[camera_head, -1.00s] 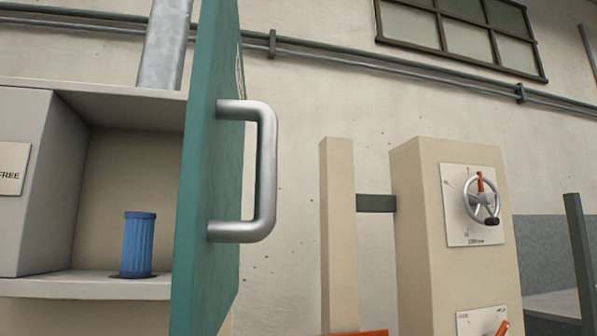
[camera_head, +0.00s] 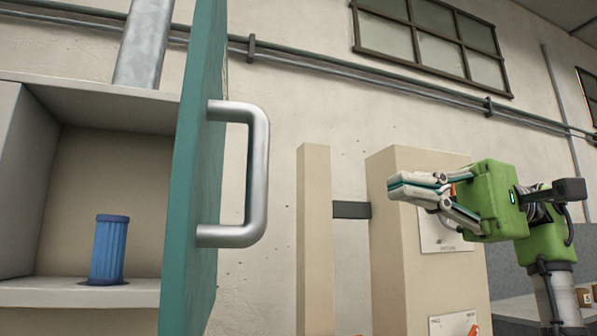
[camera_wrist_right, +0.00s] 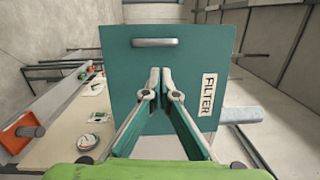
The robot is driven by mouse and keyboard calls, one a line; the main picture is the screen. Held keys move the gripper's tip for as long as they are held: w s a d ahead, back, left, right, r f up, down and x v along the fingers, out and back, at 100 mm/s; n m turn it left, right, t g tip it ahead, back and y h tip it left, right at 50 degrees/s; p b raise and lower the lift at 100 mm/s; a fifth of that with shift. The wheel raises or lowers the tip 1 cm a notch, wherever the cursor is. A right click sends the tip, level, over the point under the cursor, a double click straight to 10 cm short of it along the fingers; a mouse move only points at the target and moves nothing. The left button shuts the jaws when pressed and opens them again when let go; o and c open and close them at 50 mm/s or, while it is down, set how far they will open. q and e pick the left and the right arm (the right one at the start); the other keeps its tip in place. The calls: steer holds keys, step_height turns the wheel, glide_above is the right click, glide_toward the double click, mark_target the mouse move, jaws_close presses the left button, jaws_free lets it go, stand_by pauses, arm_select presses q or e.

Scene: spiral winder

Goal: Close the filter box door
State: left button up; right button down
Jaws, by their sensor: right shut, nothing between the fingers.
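The teal filter box door (camera_head: 195,190) stands open in the head view, seen almost edge-on, with its grey bar handle (camera_head: 258,180) on the right side. The filter box (camera_head: 70,290) is open behind it, and a blue ribbed filter (camera_head: 109,250) stands upright on its floor. My right gripper (camera_head: 392,188) is shut and empty to the right of the handle, apart from it. In the right wrist view the fingers (camera_wrist_right: 159,72) point at the door's outer face (camera_wrist_right: 125,85), which carries a FILTER label and the handle (camera_wrist_right: 154,42). My left gripper is not in view.
A beige cabinet (camera_head: 385,250) and a narrow beige post (camera_head: 314,240) stand right of the door, joined by a dark bar. A pipe (camera_head: 145,40) rises above the box. Open air lies between the handle and my right gripper.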

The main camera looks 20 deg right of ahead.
steer(key=s, duration=0.1)
steer(key=p, duration=0.2)
glide_toward(268, 170)
steer(key=shift+n, duration=0.3)
steer(key=a, duration=0.5)
steer(key=shift+a+r, duration=0.1)
steer(key=shift+r, duration=0.2)
steer(key=shift+a+f+p, duration=0.1)
steer(key=shift+a+p, duration=0.25)
steer(key=shift+a, duration=0.5)
